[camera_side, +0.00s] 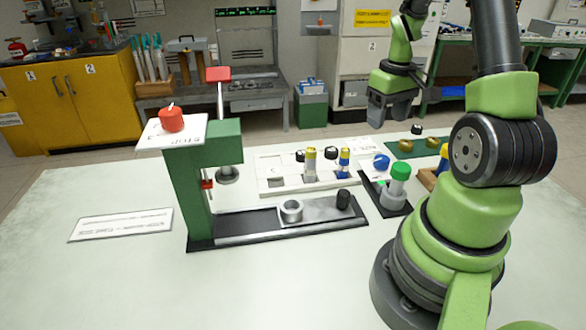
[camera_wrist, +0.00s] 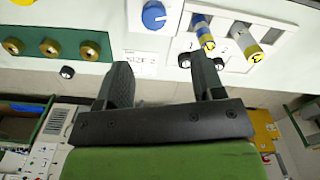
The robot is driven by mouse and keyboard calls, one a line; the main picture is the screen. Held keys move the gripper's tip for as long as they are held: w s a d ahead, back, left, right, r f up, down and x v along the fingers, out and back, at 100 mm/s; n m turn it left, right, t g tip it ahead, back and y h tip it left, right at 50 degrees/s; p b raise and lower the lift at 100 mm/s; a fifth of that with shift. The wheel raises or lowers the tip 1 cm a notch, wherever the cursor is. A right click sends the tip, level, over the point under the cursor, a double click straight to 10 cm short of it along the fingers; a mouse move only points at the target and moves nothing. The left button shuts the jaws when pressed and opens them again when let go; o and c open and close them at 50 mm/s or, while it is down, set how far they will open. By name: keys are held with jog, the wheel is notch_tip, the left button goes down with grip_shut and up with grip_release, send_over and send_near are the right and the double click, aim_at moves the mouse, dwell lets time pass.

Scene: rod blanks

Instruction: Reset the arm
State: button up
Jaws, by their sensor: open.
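My green arm stands at the right of the side view, and my gripper (camera_side: 388,113) hangs in the air beyond the white table's far part, fingers pointing down. In the wrist view my gripper (camera_wrist: 160,62) has its two dark fingers spread apart with nothing between them. Rod blanks with yellow and blue bands stand in a white holder (camera_side: 268,186); one is a yellow-banded rod (camera_side: 311,163), another a blue-banded rod (camera_side: 344,162). They also show at the top right of the wrist view, as a blue-banded rod (camera_wrist: 203,33) and a yellow-banded rod (camera_wrist: 249,45).
A blue knob (camera_side: 381,161), a green-capped cylinder (camera_side: 399,178) and a green board (camera_side: 411,148) are right. The front table is clear.

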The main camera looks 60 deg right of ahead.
jog(key=w+a+r+t, duration=0.3)
jog(key=w+a+r, duration=0.1)
jog(key=a+r, duration=0.75)
jog(key=s+a+r+t+y, duration=0.1)
jog(key=s+a+r+t, duration=0.1)
jog(key=a, duration=0.5)
jog(key=s+a+r+n+t+y, duration=0.1)
jog(key=s+a+r+t, duration=0.1)
jog(key=s+a, duration=0.3)
jog(key=a, duration=0.2)
jog(key=shift+s+a+r, duration=0.15)
jog(key=shift+a+r, duration=0.2)
